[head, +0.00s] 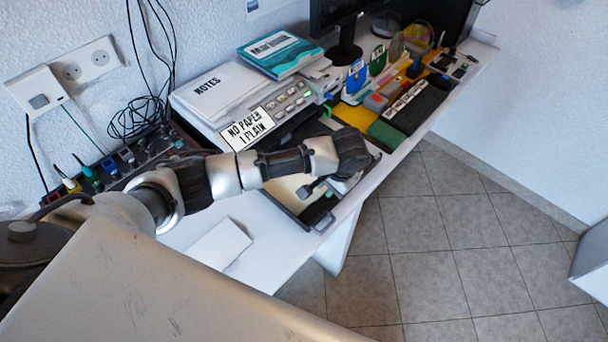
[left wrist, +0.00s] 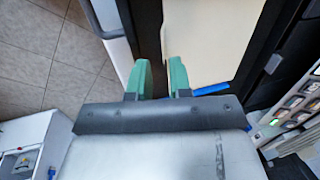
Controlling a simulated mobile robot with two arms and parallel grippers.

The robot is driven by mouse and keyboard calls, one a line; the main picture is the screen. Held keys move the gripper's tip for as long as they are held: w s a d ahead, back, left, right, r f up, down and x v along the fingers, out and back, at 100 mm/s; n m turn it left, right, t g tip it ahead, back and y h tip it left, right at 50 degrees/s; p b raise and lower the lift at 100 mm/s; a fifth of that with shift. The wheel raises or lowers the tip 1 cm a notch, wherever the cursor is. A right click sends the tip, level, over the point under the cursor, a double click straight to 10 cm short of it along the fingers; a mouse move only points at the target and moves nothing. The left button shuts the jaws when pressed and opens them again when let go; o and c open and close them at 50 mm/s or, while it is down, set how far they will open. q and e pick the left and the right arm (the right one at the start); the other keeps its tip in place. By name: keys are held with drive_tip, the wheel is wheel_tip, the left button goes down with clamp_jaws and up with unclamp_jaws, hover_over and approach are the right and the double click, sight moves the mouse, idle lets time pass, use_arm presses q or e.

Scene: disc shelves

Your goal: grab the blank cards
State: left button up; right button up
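A pale cream blank sheet or stack lies in a black tray, seen in the left wrist view (left wrist: 212,40) and partly behind my arm in the head view (head: 284,192). A plain white flat block (head: 218,247) lies on the desk nearer me. I cannot tell which of these is the blank cards. My left gripper (head: 318,188) is over the tray near the desk's front edge. In the left wrist view its two green fingers (left wrist: 162,78) stand a little apart with nothing seen between them, beside the cream sheet's edge. My right gripper is not in view.
A printer (head: 290,97) bears a stack marked NOTES (head: 222,90), a teal book (head: 280,54) and a NO PAPER sign (head: 247,129). Coloured stationery trays (head: 385,133) stand right of it. Cables and a power strip (head: 120,165) line the wall.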

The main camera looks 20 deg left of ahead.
sight(321, 194)
use_arm(q)
drive_tip(key=x, duration=0.4)
drive_tip(key=shift+a+f, duration=0.2)
drive_tip(key=shift+a, duration=0.1)
drive_tip(key=shift+w+f, duration=0.1)
drive_tip(key=shift+f, duration=0.2)
drive_tip(key=shift+a+f, duration=0.1)
drive_tip(key=shift+f, duration=0.05)
clamp_jaws()
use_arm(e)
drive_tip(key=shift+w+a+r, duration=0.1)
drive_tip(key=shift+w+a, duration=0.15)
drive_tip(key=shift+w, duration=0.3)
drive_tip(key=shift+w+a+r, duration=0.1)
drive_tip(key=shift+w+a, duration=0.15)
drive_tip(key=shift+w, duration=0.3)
